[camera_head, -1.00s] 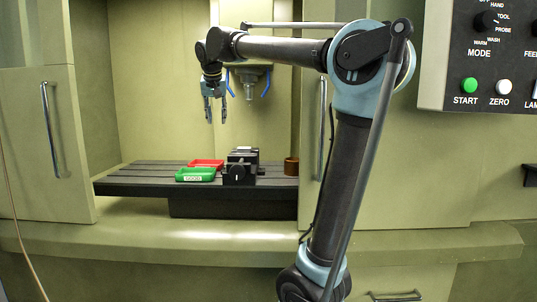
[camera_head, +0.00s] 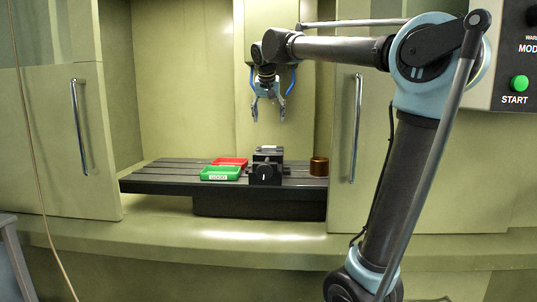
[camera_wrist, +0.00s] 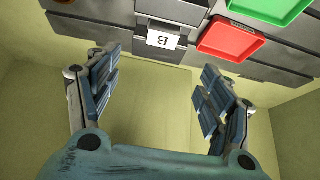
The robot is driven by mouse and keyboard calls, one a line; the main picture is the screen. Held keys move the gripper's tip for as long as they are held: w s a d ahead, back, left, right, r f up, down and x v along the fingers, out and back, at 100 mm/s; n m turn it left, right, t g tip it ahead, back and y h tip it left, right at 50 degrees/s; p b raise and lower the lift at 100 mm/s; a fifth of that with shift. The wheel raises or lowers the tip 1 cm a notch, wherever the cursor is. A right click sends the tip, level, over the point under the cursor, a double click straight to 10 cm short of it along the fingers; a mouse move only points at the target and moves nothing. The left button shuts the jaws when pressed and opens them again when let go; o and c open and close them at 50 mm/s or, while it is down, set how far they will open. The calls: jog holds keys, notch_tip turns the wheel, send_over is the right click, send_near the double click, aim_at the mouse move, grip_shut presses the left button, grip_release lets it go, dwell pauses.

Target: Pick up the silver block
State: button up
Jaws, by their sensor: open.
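The silver block, a small light piece marked "B" (camera_wrist: 162,40), sits at the dark vise (camera_wrist: 172,12) in the wrist view. In the head view a small pale top (camera_head: 268,148) shows at the vise (camera_head: 265,173); its details are too small to tell. My gripper (camera_head: 268,115) hangs above the vise with its fingers pointing down, apart from the block. Its fingers are spread and empty, as the wrist view (camera_wrist: 160,68) also shows.
A green tray (camera_head: 220,178) and a red tray (camera_head: 230,161) lie left of the vise on the slotted table (camera_head: 160,178). A brown cylinder (camera_head: 318,166) stands to the right. Cabinet doors with handles (camera_head: 79,128) (camera_head: 356,128) flank the opening.

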send_over(269, 147)
jog(key=s, duration=0.2)
notch_tip(269, 147, down, 10)
jog(key=shift+d+r, duration=0.15)
jog(key=shift+r, duration=0.05)
jog(key=shift+x, duration=2.7)
jog(key=shift+s, duration=0.1)
jog(key=c, duration=1.3)
